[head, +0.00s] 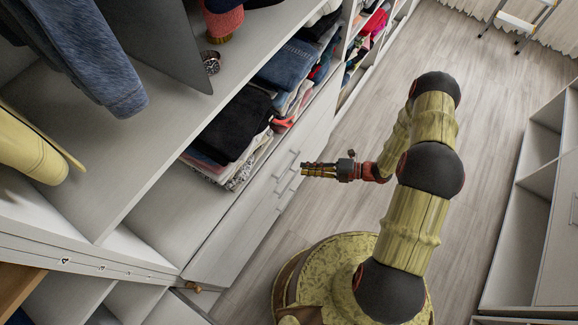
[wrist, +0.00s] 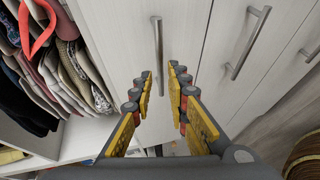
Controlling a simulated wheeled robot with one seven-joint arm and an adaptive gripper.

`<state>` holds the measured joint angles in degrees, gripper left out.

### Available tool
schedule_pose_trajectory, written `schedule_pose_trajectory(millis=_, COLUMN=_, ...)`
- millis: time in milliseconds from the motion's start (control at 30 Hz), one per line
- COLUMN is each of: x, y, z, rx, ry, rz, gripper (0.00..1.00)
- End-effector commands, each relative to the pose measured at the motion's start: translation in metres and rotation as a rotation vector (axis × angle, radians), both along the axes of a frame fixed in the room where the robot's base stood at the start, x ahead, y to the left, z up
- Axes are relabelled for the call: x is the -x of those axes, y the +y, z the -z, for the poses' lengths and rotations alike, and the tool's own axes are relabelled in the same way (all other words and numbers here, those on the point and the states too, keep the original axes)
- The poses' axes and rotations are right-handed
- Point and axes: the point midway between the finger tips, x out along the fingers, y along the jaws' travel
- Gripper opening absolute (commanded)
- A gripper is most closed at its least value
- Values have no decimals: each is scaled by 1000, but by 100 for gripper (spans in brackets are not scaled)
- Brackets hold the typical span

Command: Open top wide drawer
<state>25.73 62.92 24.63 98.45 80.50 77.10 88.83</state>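The top wide drawer (head: 248,198) is a pale wood-grain front just below the shelf of folded clothes, and it looks closed. In the wrist view its front (wrist: 120,35) carries a grey metal bar handle (wrist: 157,45). My gripper (head: 304,170) is beside the drawer handles in the head view. In the wrist view my gripper (wrist: 161,76) has its yellow-padded fingers apart, with nothing between the pads. The handle lines up with the gap between the fingertips. It appears just beyond them; contact cannot be told.
Lower drawers show more bar handles (wrist: 248,42). Folded clothes (head: 235,125) lie on the shelf above the drawers. A cubby unit (head: 510,250) stands at the right. A step ladder (head: 518,22) stands far back.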

Motion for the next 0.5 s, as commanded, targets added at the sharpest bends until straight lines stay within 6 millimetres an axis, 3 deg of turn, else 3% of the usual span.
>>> schedule_pose_trajectory(millis=500, x=-16, y=64, z=16, rx=-2, ry=2, rz=-1, gripper=16)
